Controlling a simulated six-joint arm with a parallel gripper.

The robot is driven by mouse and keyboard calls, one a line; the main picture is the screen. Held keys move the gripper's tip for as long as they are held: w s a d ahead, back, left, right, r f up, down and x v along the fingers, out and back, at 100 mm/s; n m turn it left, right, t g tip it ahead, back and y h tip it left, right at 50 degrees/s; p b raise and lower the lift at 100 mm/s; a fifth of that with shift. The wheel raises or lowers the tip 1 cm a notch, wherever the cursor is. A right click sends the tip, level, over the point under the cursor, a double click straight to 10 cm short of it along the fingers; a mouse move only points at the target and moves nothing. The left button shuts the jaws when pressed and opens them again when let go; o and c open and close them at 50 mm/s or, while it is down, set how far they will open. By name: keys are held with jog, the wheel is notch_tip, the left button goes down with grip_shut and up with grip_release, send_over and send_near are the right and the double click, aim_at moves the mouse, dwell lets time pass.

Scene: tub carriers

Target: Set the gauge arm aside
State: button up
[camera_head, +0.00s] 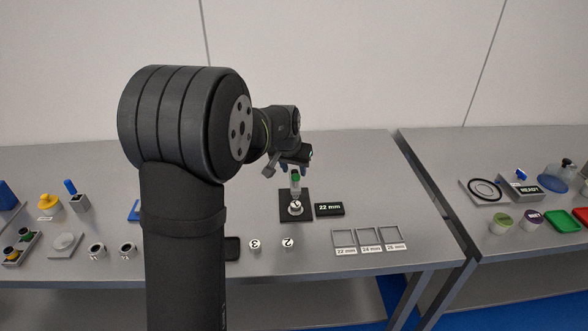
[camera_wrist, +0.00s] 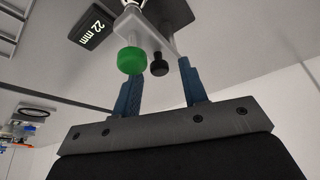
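A gauge stand with a black square base (camera_head: 306,213) stands on the grey table, with a white part marked 1 (camera_head: 295,208) on it. Above that part is a green-ended piece (camera_head: 295,177), which also shows as a green knob (camera_wrist: 131,61) in the wrist view. A small black knob (camera_wrist: 158,66) hangs beside it from a pale flat arm (camera_wrist: 150,32), apparently the gauge arm. My gripper (camera_head: 292,168) is over the stand. In the wrist view its two blue fingers (camera_wrist: 158,72) are apart, with the black knob between their tips and the green knob close to the left tip. Contact cannot be told.
A "22 mm" sign (camera_head: 329,209) lies right of the stand. Parts marked 2 (camera_head: 288,243) and 3 (camera_head: 254,246) stand in front. Three labelled trays (camera_head: 369,238) lie front right. My arm hides part of the left table. A second table (camera_head: 470,160) is at right.

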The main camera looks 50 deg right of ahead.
jog(key=shift+d+f, duration=0.15)
jog(key=shift+f, duration=0.25)
jog(key=shift+c, duration=0.4)
grip_shut()
